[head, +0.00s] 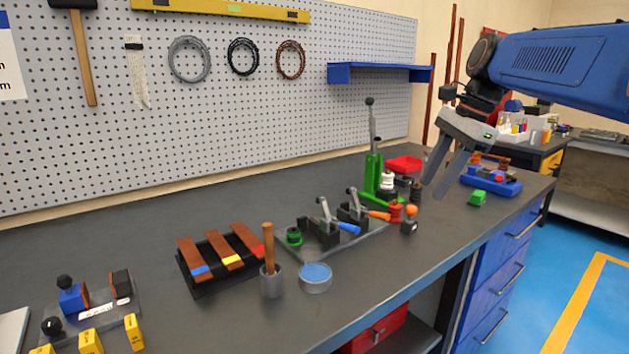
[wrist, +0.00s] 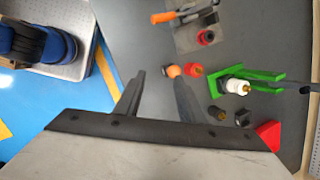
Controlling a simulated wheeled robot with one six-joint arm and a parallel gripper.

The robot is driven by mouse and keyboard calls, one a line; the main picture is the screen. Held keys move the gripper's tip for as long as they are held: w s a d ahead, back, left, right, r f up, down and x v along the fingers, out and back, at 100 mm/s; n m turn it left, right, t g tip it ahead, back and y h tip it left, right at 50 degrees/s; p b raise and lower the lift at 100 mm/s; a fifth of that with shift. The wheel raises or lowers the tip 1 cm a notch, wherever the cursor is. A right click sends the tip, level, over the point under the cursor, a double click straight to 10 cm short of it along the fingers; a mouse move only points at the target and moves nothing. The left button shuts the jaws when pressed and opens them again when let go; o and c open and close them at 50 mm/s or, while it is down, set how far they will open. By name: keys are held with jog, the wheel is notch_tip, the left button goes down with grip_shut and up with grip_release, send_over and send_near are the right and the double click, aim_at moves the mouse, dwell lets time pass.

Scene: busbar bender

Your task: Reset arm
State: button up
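My gripper (head: 434,190) hangs in the air over the right part of the bench, fingers pointing down. In the wrist view my gripper (wrist: 159,78) shows two dark fingers with a clear gap and nothing held between them. The green lever press (head: 373,172) stands on the bench to its left in the head view; it also shows in the wrist view (wrist: 258,77). Beyond the fingertips in the wrist view are an orange-topped piece (wrist: 174,71) and a red spool (wrist: 195,70). They appear apart from the fingers.
The dark bench (head: 130,235) carries a rack of copper bars (head: 229,259), a plate with toggle clamps (head: 345,237), a cup with a wooden-handled tool (head: 271,281), a round tin (head: 315,278) and yellow blocks (head: 91,341). A blue shelf (head: 380,73) juts from the pegboard (head: 330,110).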

jog(key=s+d+f+n+t+h, duration=0.2)
jog(key=s+f+n, duration=1.3)
jog(key=s+f, duration=1)
jog(key=shift+s+d+n+t+h, duration=0.2)
jog(key=shift+d+n+t+h, duration=0.2)
jog(key=shift+t+h, duration=0.25)
